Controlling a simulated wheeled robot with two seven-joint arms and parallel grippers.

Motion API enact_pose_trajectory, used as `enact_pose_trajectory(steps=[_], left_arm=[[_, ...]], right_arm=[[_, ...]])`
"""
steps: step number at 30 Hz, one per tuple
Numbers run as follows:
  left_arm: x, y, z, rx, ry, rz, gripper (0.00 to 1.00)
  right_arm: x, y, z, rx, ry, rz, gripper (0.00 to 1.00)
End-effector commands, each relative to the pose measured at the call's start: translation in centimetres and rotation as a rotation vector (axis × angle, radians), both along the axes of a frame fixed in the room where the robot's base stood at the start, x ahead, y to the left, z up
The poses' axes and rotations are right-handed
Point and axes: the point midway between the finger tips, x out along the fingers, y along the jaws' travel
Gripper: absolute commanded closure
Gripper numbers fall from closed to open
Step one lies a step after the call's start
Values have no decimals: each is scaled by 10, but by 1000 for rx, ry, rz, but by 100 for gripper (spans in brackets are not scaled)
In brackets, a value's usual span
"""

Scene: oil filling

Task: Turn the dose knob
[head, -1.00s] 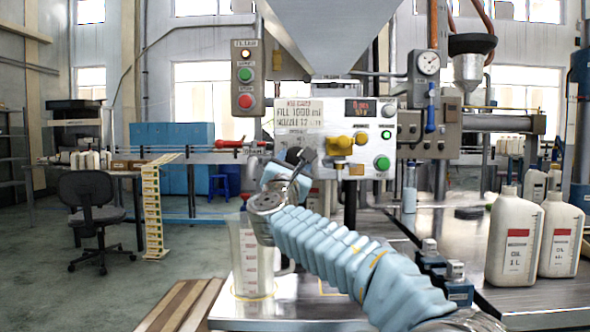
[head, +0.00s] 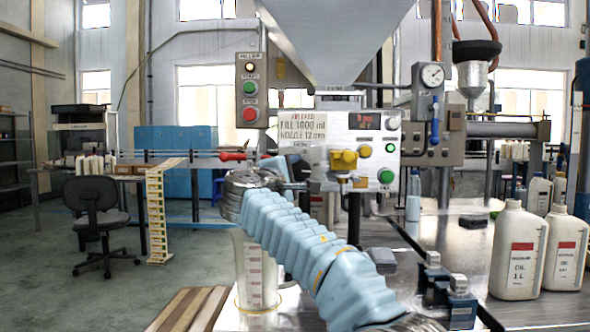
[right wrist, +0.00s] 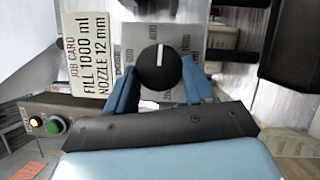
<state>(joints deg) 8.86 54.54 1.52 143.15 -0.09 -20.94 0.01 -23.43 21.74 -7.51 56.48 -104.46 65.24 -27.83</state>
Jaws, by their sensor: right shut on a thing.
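The dose knob (right wrist: 160,68) is a round black dial with a white pointer line, set on a pale plate with printed numbers. In the right wrist view the line points toward the top of the picture. My right gripper (right wrist: 160,85) has its blue fingers on either side of the knob and is shut on it. In the head view my right gripper (head: 305,186) reaches the lower left of the control panel (head: 330,125), and the knob is hidden there. A job card (right wrist: 85,55) beside the knob reads FILL 1000 ml, NOZZLE 12 mm. My left gripper is not in view.
A yellow valve part (head: 344,160) and a green button (head: 386,176) sit right of my gripper. A clear measuring vessel (head: 257,275) stands below my forearm. White oil bottles (head: 518,250) stand on the metal bench at the right. A button box (head: 251,90) hangs at the upper left.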

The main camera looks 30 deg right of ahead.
Motion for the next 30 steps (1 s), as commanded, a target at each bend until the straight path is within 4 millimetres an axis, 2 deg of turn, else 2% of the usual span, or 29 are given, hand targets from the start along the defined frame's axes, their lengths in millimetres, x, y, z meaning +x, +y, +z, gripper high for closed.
enact_pose_trajectory(steps=[6, 18, 30], left_arm=[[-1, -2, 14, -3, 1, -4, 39], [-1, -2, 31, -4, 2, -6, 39], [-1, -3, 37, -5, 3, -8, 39]], right_arm=[[0, 0, 6, 174, -107, -2, 77], [-1, -1, 8, 465, -284, -2, 77], [-1, -2, 8, 617, -378, -4, 77]])
